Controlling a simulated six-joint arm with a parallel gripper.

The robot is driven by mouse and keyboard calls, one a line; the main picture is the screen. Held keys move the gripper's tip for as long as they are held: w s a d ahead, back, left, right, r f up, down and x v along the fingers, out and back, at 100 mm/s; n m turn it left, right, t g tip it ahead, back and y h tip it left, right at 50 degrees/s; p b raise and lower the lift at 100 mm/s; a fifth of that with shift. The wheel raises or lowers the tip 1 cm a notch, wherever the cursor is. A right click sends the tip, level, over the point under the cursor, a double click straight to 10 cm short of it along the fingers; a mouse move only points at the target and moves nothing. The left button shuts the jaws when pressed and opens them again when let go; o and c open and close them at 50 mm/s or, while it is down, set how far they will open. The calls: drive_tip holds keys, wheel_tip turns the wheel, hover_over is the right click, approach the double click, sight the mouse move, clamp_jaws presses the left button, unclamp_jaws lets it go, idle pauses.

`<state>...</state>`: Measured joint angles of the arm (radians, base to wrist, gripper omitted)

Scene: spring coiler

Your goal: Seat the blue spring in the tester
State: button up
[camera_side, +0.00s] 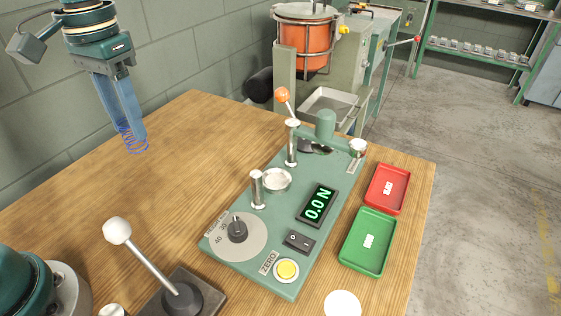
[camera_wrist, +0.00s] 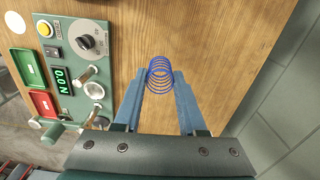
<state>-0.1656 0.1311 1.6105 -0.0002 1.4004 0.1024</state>
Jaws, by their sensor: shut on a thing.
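The blue spring (camera_side: 132,138) is a coil held at the tips of my gripper (camera_side: 128,122), above the left part of the wooden table in the side view. In the wrist view the spring (camera_wrist: 160,74) sits between the two blue fingers of my gripper (camera_wrist: 159,82). The tester (camera_side: 262,222) is a green plate on the table, to the right of and apart from my gripper. Its round silver seat (camera_side: 276,180) looks empty, between two metal posts. Its display (camera_side: 317,204) reads 0.0 N. The tester also shows at left in the wrist view (camera_wrist: 88,52).
A green tray (camera_side: 368,240) and a red tray (camera_side: 387,189) lie right of the tester. A white-knobbed lever (camera_side: 150,262) stands at the front. An orange-knobbed lever (camera_side: 283,96) rises at the tester's back. The table (camera_side: 165,165) between spring and tester is clear.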

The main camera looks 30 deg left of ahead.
drive_tip(key=shift+m, duration=0.3)
drive_tip(key=shift+w+r+n, duration=0.1)
drive_tip(key=shift+w+n, duration=0.4)
drive_tip(key=shift+n, duration=0.7)
drive_tip(key=w+d+f+n, duration=0.2)
drive_tip(key=d+f, duration=0.1)
drive_tip(key=d, duration=1.2)
drive_tip(key=s+d+f+m, duration=0.2)
drive_tip(key=s+d+f, duration=0.1)
drive_tip(key=s+d, duration=0.35)
drive_tip(key=s+d+f+m, duration=0.25)
drive_tip(key=s+d, duration=0.25)
drive_tip(key=d, duration=0.3)
drive_tip(key=shift+n, duration=0.35)
drive_tip(key=shift+w+f, duration=0.2)
drive_tip(key=shift+f, duration=2.3)
drive_tip(key=shift+f, duration=0.65)
